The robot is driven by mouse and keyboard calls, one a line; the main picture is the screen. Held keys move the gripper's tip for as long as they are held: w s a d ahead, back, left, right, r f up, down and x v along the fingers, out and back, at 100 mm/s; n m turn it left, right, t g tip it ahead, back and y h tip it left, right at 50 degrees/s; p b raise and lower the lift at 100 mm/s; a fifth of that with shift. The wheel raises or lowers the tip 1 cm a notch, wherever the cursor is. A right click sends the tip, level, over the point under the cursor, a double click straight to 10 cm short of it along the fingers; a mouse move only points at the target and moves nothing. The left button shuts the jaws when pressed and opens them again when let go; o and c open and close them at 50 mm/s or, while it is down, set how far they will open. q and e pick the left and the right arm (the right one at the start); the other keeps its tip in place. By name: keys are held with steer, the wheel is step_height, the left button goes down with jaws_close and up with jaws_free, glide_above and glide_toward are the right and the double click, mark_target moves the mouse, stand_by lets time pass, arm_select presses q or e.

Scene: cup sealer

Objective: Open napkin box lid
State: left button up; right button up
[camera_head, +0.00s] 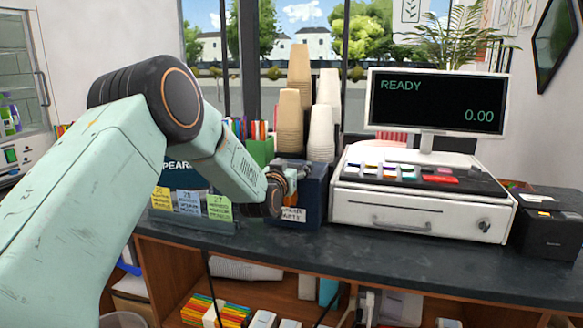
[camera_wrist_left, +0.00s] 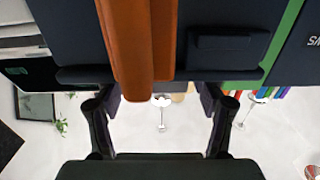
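The napkin box (camera_head: 314,192) is a dark navy box on the counter, left of the cash register, with a white label low on its front. My left gripper (camera_head: 283,188) is at the box's front left and hides part of it; an orange-brown piece shows beside it. In the left wrist view, the two fingers of my left gripper (camera_wrist_left: 160,92) are wide apart. Dark navy surfaces (camera_wrist_left: 225,20) and orange-brown strips (camera_wrist_left: 130,50) fill the top, close to the fingers. I cannot tell whether the fingers touch the box. My right gripper is not in view.
Stacked paper cups (camera_head: 320,135) stand behind the box. A white cash register (camera_head: 420,200) with a screen is to the right, and a black printer (camera_head: 548,225) beyond it. A card rack (camera_head: 190,205) is left of the box. The counter front (camera_head: 360,250) is clear.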

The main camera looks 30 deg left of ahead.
arm_select(q)
jaws_close()
stand_by(0.5)
